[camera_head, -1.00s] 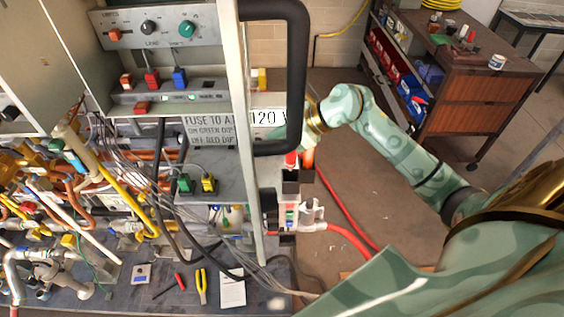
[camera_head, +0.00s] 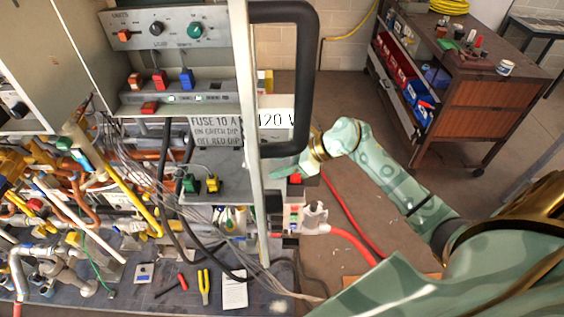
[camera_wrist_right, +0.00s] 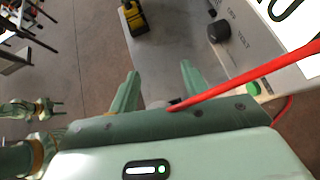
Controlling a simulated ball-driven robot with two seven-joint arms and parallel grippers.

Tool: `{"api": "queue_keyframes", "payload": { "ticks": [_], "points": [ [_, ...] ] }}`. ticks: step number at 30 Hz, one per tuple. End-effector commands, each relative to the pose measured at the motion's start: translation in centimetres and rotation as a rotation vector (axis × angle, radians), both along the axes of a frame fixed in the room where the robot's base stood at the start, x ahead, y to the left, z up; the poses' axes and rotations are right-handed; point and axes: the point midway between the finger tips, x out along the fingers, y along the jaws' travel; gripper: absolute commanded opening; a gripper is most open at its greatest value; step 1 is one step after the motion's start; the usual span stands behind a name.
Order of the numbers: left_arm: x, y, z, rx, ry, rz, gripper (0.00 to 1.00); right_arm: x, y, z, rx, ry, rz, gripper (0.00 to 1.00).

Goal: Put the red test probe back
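My right gripper (camera_head: 288,171) is beside the upright post of the heater test panel, just under the 120 V label. In the head view a small red piece (camera_head: 295,179) shows just below the gripper, above a dark and white socket block (camera_head: 292,214). The probe's tip is not clearly visible. My left gripper is out of view.
The panel's black handle (camera_head: 309,80) arches beside the gripper. A thick red cable (camera_head: 350,220) hangs right of the socket block. Pliers (camera_head: 204,287) and a paper sheet (camera_head: 234,290) lie on the bench. A brown cabinet (camera_head: 470,85) stands back right, with open floor between.

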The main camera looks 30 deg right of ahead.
Motion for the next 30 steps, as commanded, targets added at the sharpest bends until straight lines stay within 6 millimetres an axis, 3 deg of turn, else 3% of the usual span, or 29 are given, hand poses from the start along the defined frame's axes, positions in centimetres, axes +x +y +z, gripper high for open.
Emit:
{"api": "queue_keyframes", "payload": {
  "ticks": [9,21,30],
  "points": [
    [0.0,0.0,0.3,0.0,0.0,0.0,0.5,-0.1,-0.2,0.5,-0.001,-0.001,-0.001,0.48],
    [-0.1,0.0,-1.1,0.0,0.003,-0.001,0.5,-4.7,-5.3,5.4,-0.006,0.002,0.0,0.48],
    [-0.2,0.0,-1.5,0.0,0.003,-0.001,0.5,-6.3,-7.1,7.6,0.001,0.001,-0.001,0.48]
  ]
}}
